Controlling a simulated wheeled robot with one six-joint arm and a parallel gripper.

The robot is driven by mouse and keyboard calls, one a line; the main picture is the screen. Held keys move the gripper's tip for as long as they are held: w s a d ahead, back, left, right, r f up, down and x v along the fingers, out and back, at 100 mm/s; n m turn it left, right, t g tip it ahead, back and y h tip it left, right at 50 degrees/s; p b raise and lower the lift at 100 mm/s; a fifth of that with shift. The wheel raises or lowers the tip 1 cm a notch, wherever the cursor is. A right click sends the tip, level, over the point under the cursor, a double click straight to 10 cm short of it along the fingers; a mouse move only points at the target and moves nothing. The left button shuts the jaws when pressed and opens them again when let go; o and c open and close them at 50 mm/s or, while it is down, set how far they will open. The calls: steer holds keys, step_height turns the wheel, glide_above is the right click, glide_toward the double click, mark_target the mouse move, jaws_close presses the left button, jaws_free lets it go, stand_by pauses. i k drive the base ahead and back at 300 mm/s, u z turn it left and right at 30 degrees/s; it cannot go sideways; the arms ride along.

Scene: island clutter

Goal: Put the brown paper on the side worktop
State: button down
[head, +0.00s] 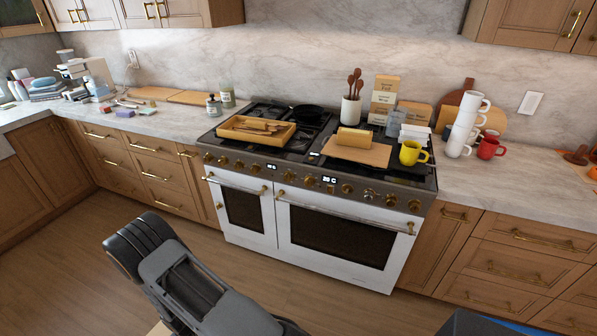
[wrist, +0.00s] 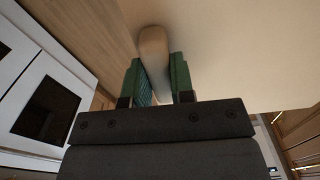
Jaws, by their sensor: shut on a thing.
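My gripper (wrist: 160,82) shows in the wrist view, its green fingers shut on a smooth tan-brown thing with a rounded end, which I take as the brown paper (wrist: 153,45). Only its narrow upper part shows; the rest is hidden between the fingers. A broad plain pale surface (wrist: 240,50) lies behind it; I cannot tell whether they touch. In the head view my arm reaches in at the bottom, and the gripper and held thing are out of sight. Marble worktops (head: 520,180) run along the wall on both sides of the range; I cannot tell which is the side worktop.
The range (head: 320,225) carries a wooden tray (head: 232,133), a board (head: 375,153) with a tan block, and a yellow mug (head: 413,153). Stacked white mugs (head: 463,130) and a red mug (head: 490,148) stand right of it. Books and small items crowd the left worktop. Floor before the range is clear.

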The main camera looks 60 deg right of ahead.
mark_target(539, 190)
steer(key=z, duration=3.85)
